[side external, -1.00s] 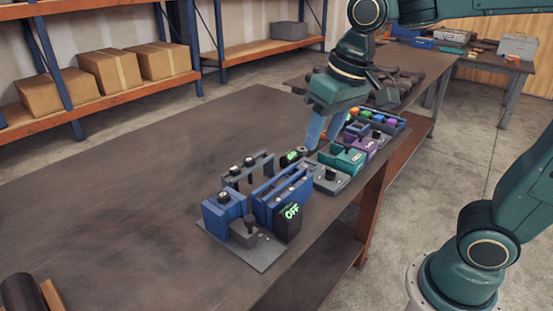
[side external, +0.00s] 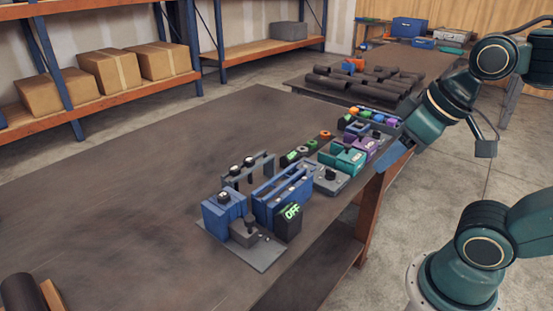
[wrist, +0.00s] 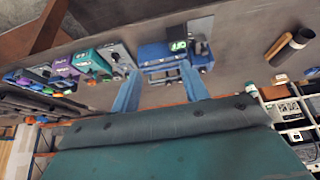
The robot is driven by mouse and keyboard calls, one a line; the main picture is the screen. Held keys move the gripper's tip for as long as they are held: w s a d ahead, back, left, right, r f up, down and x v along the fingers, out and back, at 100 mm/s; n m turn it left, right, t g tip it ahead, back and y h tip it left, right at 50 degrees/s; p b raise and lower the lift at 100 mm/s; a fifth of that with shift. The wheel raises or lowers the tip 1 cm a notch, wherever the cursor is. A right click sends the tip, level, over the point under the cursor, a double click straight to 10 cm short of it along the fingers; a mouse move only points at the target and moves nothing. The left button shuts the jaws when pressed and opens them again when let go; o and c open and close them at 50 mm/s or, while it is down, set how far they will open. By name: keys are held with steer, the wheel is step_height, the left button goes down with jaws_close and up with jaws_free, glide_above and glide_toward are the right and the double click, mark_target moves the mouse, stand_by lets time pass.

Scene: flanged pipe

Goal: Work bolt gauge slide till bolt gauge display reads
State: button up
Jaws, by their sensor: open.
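A blue gauge-like unit (side external: 277,192) with a dark display box stands on a grey plate near the table's front edge. Its display (side external: 292,211) reads OFF in green. The unit shows in the wrist view (wrist: 153,54), its OFF display (wrist: 179,46) upside down. A second dark box with a small green display (side external: 290,157) stands behind it, its reading too small to tell. I cannot tell for certain which one is the bolt gauge. My gripper (side external: 393,158) is at the table's right edge, apart from the units. In the wrist view its blue fingers (wrist: 159,72) are spread and empty.
A grey block (side external: 244,231) and a blue block (side external: 224,211) stand beside the OFF unit. Teal (side external: 343,157) and purple (side external: 362,147) units and coloured knobs line the right edge. The table's left and middle (side external: 130,190) are largely clear.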

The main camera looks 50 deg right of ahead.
steer(key=n+g, duration=0.3)
steer(key=g, duration=0.3)
glide_above(248, 217)
steer(key=shift+s+f, duration=0.1)
steer(key=shift+f, duration=2.2)
steer(key=shift+f, duration=0.1)
step_height(248, 217, down, 14)
steer(key=shift+r, duration=0.2)
jaws_close()
